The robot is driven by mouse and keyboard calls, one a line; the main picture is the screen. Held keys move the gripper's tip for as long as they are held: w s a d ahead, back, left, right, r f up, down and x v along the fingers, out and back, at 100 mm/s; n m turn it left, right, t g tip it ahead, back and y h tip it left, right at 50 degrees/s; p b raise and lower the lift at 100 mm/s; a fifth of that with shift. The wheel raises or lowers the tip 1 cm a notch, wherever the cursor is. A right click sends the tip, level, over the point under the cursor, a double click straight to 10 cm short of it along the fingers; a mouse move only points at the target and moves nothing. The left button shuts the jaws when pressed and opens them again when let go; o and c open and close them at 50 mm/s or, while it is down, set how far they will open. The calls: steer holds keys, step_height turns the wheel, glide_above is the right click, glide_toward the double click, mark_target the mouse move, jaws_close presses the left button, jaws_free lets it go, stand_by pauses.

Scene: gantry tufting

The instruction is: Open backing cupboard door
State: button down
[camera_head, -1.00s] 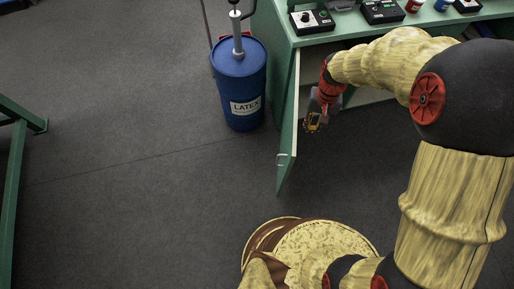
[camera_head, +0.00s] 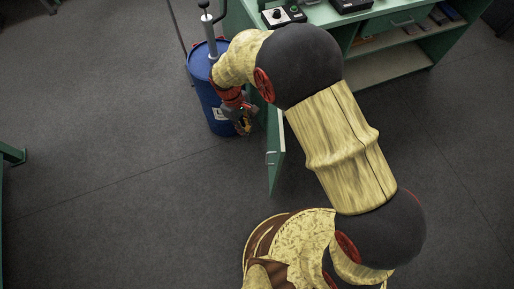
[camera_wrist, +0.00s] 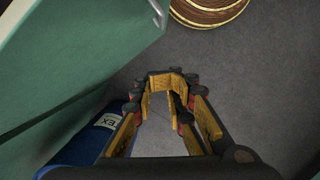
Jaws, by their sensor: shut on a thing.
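The green cupboard door (camera_head: 275,150) stands open, jutting out from the bench front. Its pale handle (camera_head: 270,157) is near its outer edge. In the wrist view the door (camera_wrist: 85,60) fills the upper left, with the metal handle (camera_wrist: 158,14) at its edge. My gripper (camera_head: 243,126) is left of the door, between it and the blue latex drum, apart from the handle. In the wrist view my gripper (camera_wrist: 163,82) has its fingers drawn together; what they close on cannot be made out. My arm hides the door's hinge side and part of the cupboard.
The blue latex drum (camera_head: 204,94) with its pump stands close behind my gripper; it also shows in the wrist view (camera_wrist: 85,150). The green bench (camera_head: 408,18) has open shelves at right. The grey floor (camera_head: 110,190) in front is clear.

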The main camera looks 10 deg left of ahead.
steer(key=s+d+f+b, duration=0.2)
steer(key=d+f+b, duration=0.2)
steer(key=f, duration=0.6)
steer(key=shift+s+d+b, duration=0.25)
steer(key=shift+d+b, duration=0.05)
steer(key=shift+d, duration=0.55)
steer(key=shift+f, duration=0.1)
